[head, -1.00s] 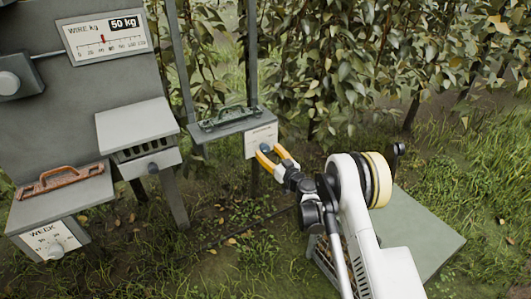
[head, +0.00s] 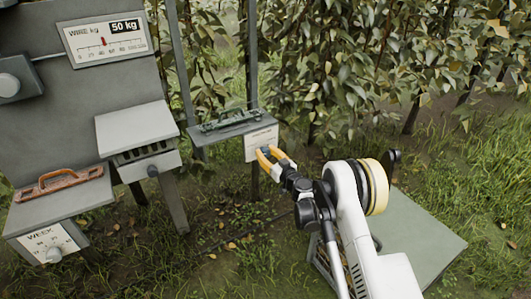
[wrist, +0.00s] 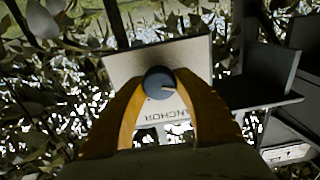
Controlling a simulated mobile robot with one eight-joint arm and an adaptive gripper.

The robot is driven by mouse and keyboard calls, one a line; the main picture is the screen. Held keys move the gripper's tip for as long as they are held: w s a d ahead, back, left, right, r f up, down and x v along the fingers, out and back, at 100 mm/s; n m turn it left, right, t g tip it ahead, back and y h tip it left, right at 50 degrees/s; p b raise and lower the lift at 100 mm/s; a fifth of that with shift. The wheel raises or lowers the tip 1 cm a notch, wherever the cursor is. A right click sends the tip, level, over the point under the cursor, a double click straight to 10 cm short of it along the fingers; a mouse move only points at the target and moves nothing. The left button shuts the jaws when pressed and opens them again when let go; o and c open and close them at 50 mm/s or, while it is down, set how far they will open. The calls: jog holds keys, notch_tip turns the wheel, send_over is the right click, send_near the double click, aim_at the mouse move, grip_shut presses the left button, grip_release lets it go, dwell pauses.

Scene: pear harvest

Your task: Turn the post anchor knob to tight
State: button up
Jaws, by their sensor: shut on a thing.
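The post anchor knob (wrist: 159,82) is a round blue-grey dial with a light pointer mark, on a white plate lettered "ANCHOR" (wrist: 195,57) in the wrist view. In the head view the plate (head: 261,142) hangs below a grey shelf on a post. My gripper (head: 268,152) has orange fingers and reaches the plate from the lower right. In the wrist view my gripper (wrist: 160,90) has one finger on each side of the knob and is shut on it. The pointer points right in that view. The tight mark cannot be read.
A grey shelf (head: 228,127) with a green handled tool sits just above the plate. To the left stand a wire gauge (head: 106,37) reading 50 kg, a slotted box (head: 140,137) and a week dial (head: 52,252). Leafy branches are behind; grass is open below.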

jog(key=m, duration=0.7)
jog(key=shift+w+d, duration=0.1)
jog(key=m, duration=0.3)
jog(key=shift+m, duration=0.3)
jog(key=m, duration=0.3)
jog(key=shift+f+m, duration=0.1)
jog(key=shift+m, duration=0.2)
jog(key=m, duration=0.7)
jog(key=shift+f, duration=0.15)
jog(key=m, duration=0.6)
jog(key=shift+m, duration=0.3)
jog(key=shift+f, duration=0.1)
